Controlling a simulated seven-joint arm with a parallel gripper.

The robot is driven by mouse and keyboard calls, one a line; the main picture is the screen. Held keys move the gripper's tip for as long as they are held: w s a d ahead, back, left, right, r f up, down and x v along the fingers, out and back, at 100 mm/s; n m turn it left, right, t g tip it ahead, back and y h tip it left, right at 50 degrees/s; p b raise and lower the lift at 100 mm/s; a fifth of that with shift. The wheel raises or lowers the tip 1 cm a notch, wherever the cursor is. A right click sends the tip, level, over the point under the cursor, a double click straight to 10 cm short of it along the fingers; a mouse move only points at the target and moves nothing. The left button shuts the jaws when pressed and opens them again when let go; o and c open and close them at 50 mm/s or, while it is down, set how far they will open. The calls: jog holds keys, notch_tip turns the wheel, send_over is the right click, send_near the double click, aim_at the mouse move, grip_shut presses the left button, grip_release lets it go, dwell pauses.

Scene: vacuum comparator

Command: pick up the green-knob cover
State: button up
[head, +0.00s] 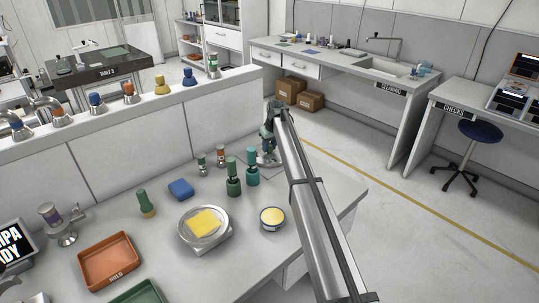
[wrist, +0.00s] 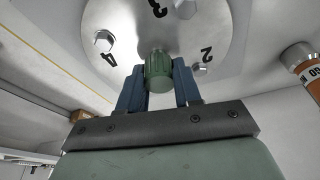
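In the wrist view a ribbed green knob (wrist: 158,71) stands between the two blue fingers of my gripper (wrist: 160,83). The fingers flank it with little or no visible gap. I cannot tell whether they press on it. Behind the knob is a pale round disc (wrist: 222,22) with the numbers 2, 3 and 4 and bolt heads. Any cover under the knob is hidden or cannot be told from the disc. In the head view my gripper (head: 269,140) is small, at the back of the bench, partly hidden by my arm.
Green-topped pieces (head: 233,178) stand left of my arm. A round pan with a yellow square (head: 204,222), a yellow-topped tin (head: 272,217), a blue block (head: 181,189) and an orange HOLD tray (head: 110,262) are nearer. An orange-banded cylinder (wrist: 309,68) stands right of my gripper in the wrist view.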

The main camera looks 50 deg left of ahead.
grip_shut()
jog(key=shift+r, duration=0.15)
dwell(0.4)
